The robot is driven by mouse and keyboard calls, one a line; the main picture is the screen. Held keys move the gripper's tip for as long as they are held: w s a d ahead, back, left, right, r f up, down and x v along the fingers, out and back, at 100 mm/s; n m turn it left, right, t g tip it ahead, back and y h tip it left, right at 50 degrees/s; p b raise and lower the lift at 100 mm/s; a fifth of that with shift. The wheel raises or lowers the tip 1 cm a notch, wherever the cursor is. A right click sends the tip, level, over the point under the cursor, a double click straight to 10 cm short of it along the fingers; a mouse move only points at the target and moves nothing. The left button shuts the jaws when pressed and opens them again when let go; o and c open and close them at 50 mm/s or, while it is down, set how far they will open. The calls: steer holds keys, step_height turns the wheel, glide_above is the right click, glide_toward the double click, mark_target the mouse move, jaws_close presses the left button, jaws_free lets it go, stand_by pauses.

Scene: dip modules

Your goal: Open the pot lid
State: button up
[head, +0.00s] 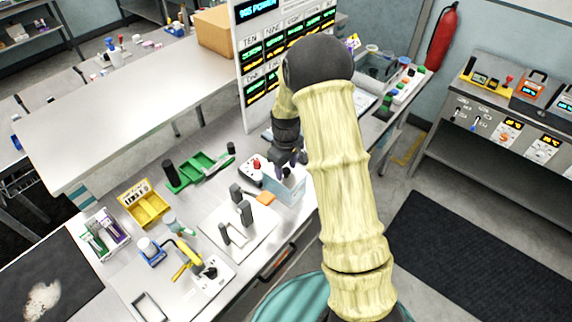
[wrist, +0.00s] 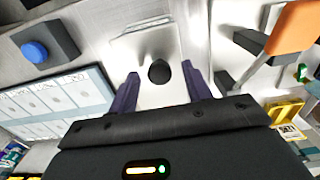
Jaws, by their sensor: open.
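A light blue box-like pot (head: 290,191) stands on the metal bench under my gripper (head: 291,160) in the head view. In the wrist view, a round black knob (wrist: 159,72) sits on a pale lid (wrist: 160,97). My gripper (wrist: 160,69) is open, with one purple finger on each side of the knob. Gaps show between the fingers and the knob, so I see no contact. The lid appears to be on the pot. My wrist and arm hide part of the pot in the head view.
A small box with a red knob (head: 257,164) stands just left of the pot. An orange piece (head: 265,198) and a white plate with grey uprights (head: 240,236) are in front. A tall display board (head: 262,62) rises behind. Green trays (head: 201,168) lie to the left.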

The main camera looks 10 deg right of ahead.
jaws_close()
stand_by(0.4)
